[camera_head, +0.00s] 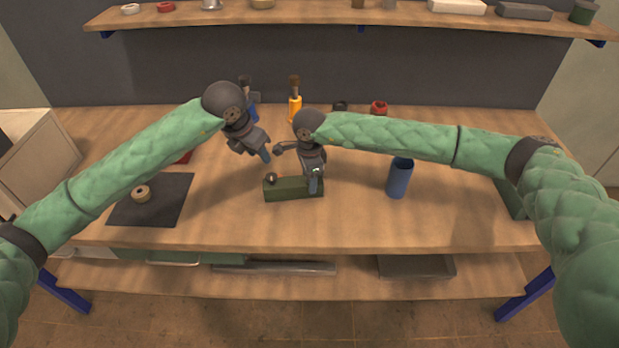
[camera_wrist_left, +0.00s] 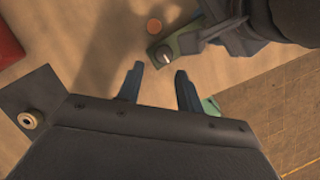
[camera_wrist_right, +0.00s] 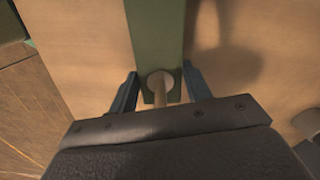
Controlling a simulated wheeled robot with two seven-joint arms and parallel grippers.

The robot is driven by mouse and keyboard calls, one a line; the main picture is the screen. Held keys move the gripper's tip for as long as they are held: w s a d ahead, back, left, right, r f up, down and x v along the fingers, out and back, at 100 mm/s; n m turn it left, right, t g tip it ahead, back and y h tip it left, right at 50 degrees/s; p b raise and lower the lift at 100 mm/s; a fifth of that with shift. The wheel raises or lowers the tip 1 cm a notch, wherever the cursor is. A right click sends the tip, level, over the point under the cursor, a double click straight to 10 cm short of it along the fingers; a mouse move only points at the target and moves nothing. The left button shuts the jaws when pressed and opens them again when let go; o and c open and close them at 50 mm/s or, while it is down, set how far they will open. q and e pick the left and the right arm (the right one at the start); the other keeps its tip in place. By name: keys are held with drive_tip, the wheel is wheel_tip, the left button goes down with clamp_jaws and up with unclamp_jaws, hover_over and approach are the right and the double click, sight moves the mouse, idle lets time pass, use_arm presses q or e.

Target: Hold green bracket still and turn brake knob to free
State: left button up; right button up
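The green bracket (camera_head: 290,190) is a long block lying on the table. A round grey knob (camera_head: 271,177) sits on its left end; it shows as metallic in the left wrist view (camera_wrist_left: 163,56). My right gripper (camera_head: 314,184) is at the bracket's right end. Its fingers lie along both sides of the bracket (camera_wrist_right: 155,30) and appear to touch it. A pale post (camera_wrist_right: 160,88) rises between those fingers. My left gripper (camera_head: 265,156) is open and empty, above and behind the knob, apart from it. The knob is outside the right wrist view.
A blue cylinder (camera_head: 400,178) stands right of the bracket. A dark mat (camera_head: 165,208) with a tan ring piece (camera_head: 141,193) lies left. A small brown disc (camera_wrist_left: 154,26) lies near the knob. The table front is clear.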

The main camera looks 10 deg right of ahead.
sight(271, 176)
use_arm(q)
drive_tip(key=o, duration=0.4)
drive_tip(key=shift+r, duration=0.15)
drive_tip(key=w+r+m+g, duration=0.3)
drive_tip(key=w+r+m, duration=0.1)
drive_tip(key=w, duration=0.2)
drive_tip(key=s+f+m+g, duration=0.1)
drive_tip(key=f+m, duration=0.3)
drive_tip(key=s+d+f+m+g, duration=0.1)
drive_tip(key=s+f+m, duration=0.1)
drive_tip(key=f+m, duration=0.3)
drive_tip(key=s+d+f+m+g, duration=0.1)
drive_tip(key=f+m, duration=0.3)
drive_tip(key=m, duration=0.1)
drive_tip(key=shift+s+d+f+h, duration=0.15)
drive_tip(key=shift+f+h, duration=0.05)
drive_tip(key=shift+h, duration=0.1)
idle(0.6)
